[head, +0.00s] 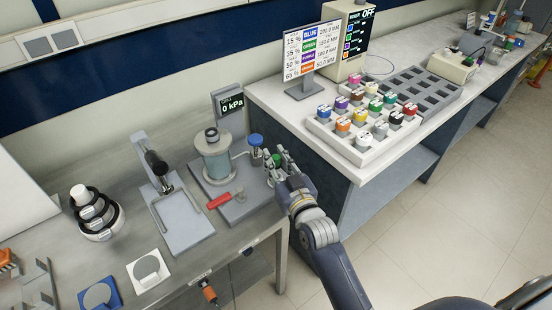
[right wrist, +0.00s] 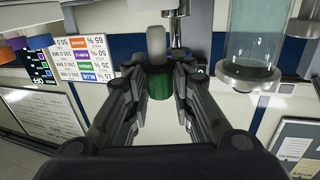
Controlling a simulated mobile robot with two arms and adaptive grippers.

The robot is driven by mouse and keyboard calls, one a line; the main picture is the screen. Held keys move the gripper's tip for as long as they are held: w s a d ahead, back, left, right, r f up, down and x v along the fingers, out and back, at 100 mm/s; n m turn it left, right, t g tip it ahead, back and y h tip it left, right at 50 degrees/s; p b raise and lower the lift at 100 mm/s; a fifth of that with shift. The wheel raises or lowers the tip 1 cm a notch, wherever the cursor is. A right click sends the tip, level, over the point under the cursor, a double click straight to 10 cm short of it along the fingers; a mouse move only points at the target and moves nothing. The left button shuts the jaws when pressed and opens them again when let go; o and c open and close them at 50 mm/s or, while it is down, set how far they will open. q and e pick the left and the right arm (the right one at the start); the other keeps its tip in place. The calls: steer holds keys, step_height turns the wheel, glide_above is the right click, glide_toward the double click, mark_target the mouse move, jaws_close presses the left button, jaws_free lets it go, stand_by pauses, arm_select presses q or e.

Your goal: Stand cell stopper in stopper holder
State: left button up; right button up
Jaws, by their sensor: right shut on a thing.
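The glass cell (head: 215,160) stands upright on a grey base plate, with a grey round piece (head: 211,134) at its top; I cannot tell if that is the stopper. Its cylinder also shows at upper right in the right wrist view (right wrist: 258,35). My right gripper (head: 276,165) is beside the cell, shut on a green knob (right wrist: 160,85) that has a grey stem. A white square plate with a grey disc (head: 149,267) and a blue one (head: 100,294) lie at the front left; I cannot tell which thing is the stopper holder. My left gripper is out of view.
A blue knob (head: 255,140) and a pressure display (head: 231,107) stand close to the cell. A red handle (head: 221,200) lies in front of it. A grey press stand (head: 178,215) is to its left. A tray of coloured caps (head: 365,152) sits on the right bench.

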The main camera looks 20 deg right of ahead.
mark_target(277, 171)
stand_by(0.7)
steer(key=shift+f+b, duration=0.75)
steer(key=shift+f, duration=0.9)
steer(key=o, duration=1)
steer(key=shift+c, duration=0.2)
steer(key=s+d, duration=0.1)
steer(key=s, duration=1.1)
